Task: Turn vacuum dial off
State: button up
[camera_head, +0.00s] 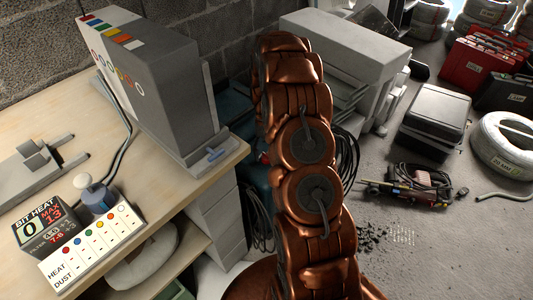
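I cannot tell whether this knob is the vacuum dial. In front of it is a white panel (92,247) with coloured buttons and the words HEAT and DUST. A dark box (48,222) beside it reads BIT HEAT, MAX, 0 and 13. No dial clearly marked vacuum shows. My copper arm rises through the middle of the view, to the right of the bench and apart from the panel. My gripper is not visible.
A tall grey cabinet (165,80) with coloured tabs stands on the bench (130,215). A grey clamp-like item (35,165) lies at the left. On the floor at right are a grey case (435,115), red cases (470,62), a white reel (508,145) and tools (415,185).

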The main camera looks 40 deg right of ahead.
dwell(0.3)
jog(key=v, duration=1.2)
jog(key=shift+d, duration=0.1)
dwell(0.3)
